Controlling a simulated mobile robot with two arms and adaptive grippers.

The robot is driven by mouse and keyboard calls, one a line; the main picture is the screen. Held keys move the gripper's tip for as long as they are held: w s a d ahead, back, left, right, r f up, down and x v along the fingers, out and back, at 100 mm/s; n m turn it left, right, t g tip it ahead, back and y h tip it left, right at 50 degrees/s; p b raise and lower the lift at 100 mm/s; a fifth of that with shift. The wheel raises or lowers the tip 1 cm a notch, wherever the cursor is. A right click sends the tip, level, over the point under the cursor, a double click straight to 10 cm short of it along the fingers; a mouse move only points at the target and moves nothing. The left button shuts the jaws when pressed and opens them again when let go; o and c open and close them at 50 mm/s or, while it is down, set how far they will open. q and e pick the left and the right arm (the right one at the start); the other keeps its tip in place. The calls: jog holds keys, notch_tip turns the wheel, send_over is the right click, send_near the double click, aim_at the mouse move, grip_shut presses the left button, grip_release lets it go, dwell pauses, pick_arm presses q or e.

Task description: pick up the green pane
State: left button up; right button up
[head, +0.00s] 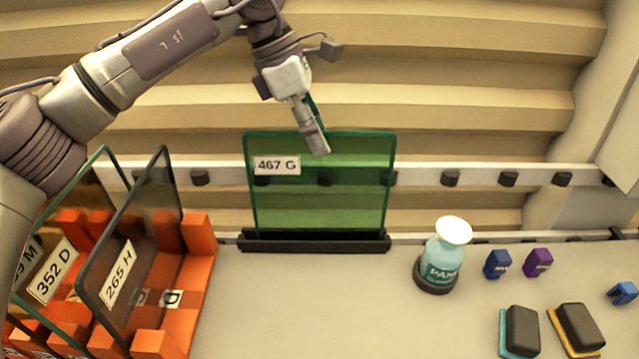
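The green pane (320,190), labelled "467 G", stands upright in a black slotted holder (315,242) at the back of the table. My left gripper (316,140) reaches down from above to the pane's top edge, a little right of its middle. One grey fingertip overlaps the front of the pane near that edge. The other finger is mostly hidden, so I cannot tell whether the fingers are closed on the glass. My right gripper is not in view.
An orange rack (200,275) at left holds dark panes, including "265 H" (135,255) and "352 D" (60,265). A rail (480,178) runs behind. At right are a bottle (442,262), small blue and purple items (538,262) and sponges (578,328). The front middle is clear.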

pick_arm(q)
jog(key=shift+d+f, duration=0.25)
jog(key=shift+f, duration=0.45)
jog(key=shift+f, duration=0.25)
grip_shut()
jog(key=shift+r, duration=0.15)
dwell(0.3)
